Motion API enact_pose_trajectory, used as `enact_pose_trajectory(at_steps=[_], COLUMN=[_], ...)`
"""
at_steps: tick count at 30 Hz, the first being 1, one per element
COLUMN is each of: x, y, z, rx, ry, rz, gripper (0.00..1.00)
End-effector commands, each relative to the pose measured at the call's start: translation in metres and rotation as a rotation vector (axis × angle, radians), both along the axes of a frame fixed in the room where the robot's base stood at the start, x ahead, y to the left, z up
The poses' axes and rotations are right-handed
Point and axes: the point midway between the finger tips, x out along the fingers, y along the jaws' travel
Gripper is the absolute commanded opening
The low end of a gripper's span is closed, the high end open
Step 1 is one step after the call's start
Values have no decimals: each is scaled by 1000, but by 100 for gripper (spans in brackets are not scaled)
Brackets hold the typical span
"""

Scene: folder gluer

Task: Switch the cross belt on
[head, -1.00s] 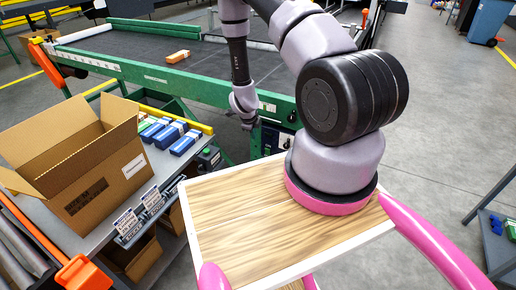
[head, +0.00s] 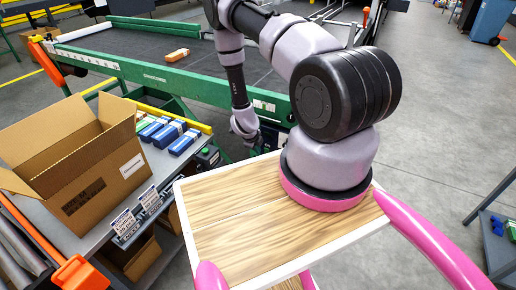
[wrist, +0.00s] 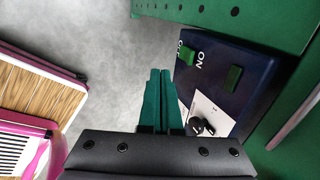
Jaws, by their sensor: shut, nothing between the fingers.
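A dark blue control box (wrist: 228,80) is fixed to the green frame of the belt machine, at the right of the wrist view. It carries a bright green switch (wrist: 187,56) with ON and OFF lettering, a darker green square (wrist: 233,77), and a black knob (wrist: 202,127) on a white plate. In the head view the box (head: 271,136) is partly behind my arm. My gripper (wrist: 159,73) has its two teal fingers together, empty, just left of the box in the wrist view. Whether they touch it I cannot tell.
The dark belt (head: 150,48) has an orange box (head: 177,55) on it. A side table (head: 30,212) holds an open carton (head: 75,160) and blue packs (head: 170,133). My wooden-topped base fills the lower middle.

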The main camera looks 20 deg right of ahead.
Motion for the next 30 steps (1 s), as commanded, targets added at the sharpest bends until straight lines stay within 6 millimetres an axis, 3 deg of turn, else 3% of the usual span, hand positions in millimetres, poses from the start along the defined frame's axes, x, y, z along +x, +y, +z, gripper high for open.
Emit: enact_pose_trajectory(at_steps=[9,18,30], x=[17,40,42], y=[-23,-51,-54], z=[-64,-56,-56], rx=[-1,-1,1], ry=[1,-1,-1], rz=[1,0,0], gripper=[0,0,0])
